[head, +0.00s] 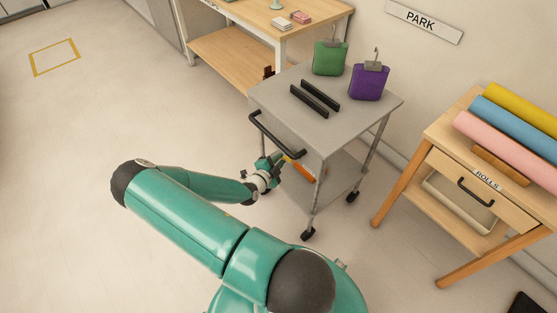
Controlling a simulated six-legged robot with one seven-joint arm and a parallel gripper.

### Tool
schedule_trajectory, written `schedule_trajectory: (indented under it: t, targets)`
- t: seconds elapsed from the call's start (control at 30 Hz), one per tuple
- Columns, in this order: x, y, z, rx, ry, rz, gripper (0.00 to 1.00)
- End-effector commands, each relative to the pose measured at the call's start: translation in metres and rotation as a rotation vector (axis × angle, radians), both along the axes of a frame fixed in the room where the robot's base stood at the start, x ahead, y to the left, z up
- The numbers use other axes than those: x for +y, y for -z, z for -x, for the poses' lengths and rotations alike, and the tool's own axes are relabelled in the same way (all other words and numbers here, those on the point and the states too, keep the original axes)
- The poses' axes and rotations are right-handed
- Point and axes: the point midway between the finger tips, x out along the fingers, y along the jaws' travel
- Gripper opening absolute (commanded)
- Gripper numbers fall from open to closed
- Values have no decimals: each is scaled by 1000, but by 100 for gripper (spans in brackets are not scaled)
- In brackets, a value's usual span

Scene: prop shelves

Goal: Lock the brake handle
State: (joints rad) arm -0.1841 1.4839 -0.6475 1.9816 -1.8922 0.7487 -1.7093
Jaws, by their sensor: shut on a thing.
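The grey cart (341,103) stands on its castors in the middle, with a black push bar (276,137) on its near left side. An orange bar, which looks like the brake handle (303,170), shows low on that side, below the push bar. My gripper (281,160) reaches in below the push bar and is shut at the near end of the orange bar. The fingertips are small and partly hidden, so the exact grip is hard to see.
A green container (330,57) and a purple container (369,82) stand on the cart top beside two black rails (315,98). A wooden table (496,165) with coloured rolls stands at right, a workbench (262,22) behind. A PARK sign (423,20) hangs on the wall.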

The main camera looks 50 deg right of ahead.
Motion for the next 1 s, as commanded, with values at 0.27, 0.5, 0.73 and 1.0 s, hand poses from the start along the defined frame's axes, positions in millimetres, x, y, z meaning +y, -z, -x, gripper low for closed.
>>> schedule_trajectory:
  t: [0.27,0.5,0.73,1.0]
  targets:
    - [-1,0,4,14,6,0,0]
    - [-1,0,4,14,6,0,25]
    - [-1,0,2,11,4,-1,25]
    - [21,-5,2,11,0,-2,25]
